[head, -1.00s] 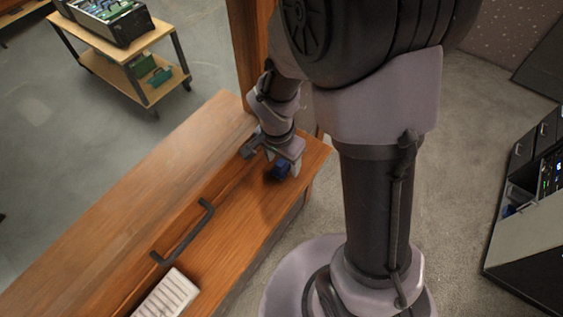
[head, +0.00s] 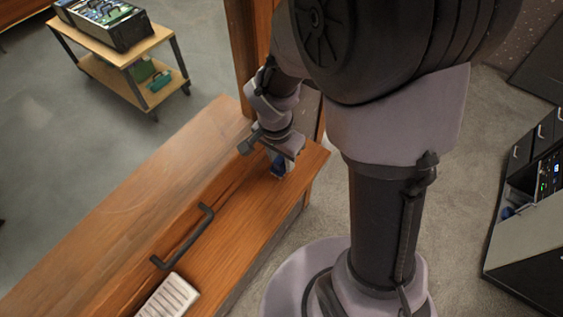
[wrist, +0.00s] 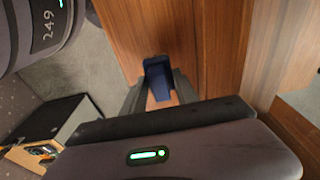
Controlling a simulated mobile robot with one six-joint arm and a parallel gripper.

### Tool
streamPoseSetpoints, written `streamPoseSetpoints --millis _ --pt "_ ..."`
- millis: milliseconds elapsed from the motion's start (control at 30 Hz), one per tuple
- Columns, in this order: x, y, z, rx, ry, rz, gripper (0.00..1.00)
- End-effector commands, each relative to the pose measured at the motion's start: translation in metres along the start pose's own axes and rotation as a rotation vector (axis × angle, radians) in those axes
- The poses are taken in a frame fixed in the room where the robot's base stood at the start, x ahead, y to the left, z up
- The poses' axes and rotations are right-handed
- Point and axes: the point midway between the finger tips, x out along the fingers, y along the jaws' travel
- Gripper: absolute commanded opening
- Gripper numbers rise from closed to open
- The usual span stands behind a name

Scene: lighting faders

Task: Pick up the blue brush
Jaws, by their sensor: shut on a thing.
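The blue brush (head: 278,166) is at the far right end of the wooden counter (head: 236,224). My gripper (head: 283,162) is shut on it, with a finger on either side of the brush. The fingers partly hide the brush in the head view. I cannot tell whether its lower end touches the wood.
A black handle (head: 184,238) and a white ribbed block (head: 170,298) lie along the counter to the left of my gripper. A wooden post (head: 240,60) stands behind. A wheeled cart (head: 115,65) is at the back left. Dark cabinets (head: 530,200) are at the right.

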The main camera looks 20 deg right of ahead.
Motion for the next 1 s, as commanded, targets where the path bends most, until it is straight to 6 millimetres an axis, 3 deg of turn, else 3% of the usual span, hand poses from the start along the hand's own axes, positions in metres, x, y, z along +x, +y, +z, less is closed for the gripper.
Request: streamPoseSetpoints --millis 33,167,533,700,1000 --pt "-0.009 0.000 0.000 -0.001 0.001 -0.003 0.00" --pt "-0.011 0.013 0.027 -0.004 0.000 -0.001 0.00" --pt "-0.026 0.059 0.121 -0.006 0.002 -0.008 0.00" --pt "-0.032 0.068 0.137 -0.002 0.002 -0.005 0.00" --pt "-0.038 0.071 0.140 0.000 0.001 -0.003 0.00"
